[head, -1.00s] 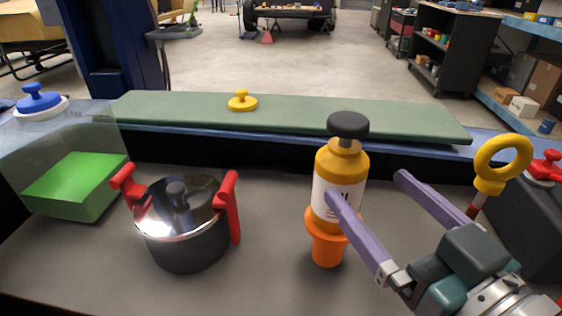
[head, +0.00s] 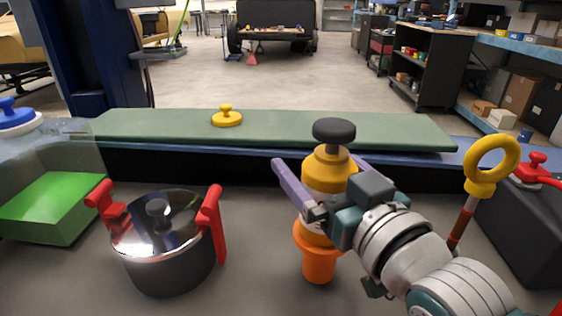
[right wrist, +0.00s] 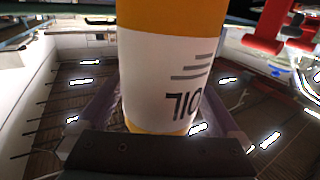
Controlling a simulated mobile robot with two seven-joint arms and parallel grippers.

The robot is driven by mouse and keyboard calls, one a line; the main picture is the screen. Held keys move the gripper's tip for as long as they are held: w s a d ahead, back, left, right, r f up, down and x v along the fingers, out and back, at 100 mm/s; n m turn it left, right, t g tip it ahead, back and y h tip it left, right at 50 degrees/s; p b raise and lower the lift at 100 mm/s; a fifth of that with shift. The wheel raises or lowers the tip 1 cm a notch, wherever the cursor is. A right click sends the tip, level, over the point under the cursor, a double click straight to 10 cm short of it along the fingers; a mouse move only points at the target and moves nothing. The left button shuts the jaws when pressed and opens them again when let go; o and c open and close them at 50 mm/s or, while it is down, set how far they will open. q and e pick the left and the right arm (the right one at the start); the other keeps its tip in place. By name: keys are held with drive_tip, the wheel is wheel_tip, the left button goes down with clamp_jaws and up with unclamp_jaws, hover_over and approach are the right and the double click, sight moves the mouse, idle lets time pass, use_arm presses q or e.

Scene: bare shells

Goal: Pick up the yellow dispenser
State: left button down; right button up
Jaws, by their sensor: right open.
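The yellow dispenser (head: 325,174) is a bottle with a dark grey round cap, standing upright in an orange cup-like holder (head: 319,263). My right gripper (head: 318,161) is open, with one purple finger on each side of the dispenser. My right wrist hides part of the bottle's lower body in the head view. In the right wrist view the dispenser (right wrist: 170,20) stands between the fingers, its white label with "OIL" lettering facing the palm. I cannot tell whether either finger touches it. My left gripper is not in view.
A pot (head: 165,254) with red handles stands left of the dispenser, and a green block (head: 52,206) farther left. A yellow ring-topped tool (head: 480,188) stands to the right. Behind runs a long green board (head: 290,127) with a yellow knob (head: 227,118).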

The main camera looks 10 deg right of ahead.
drive_tip(key=shift+c, duration=0.2)
drive_tip(key=shift+r, duration=0.1)
clamp_jaws()
idle(0.5)
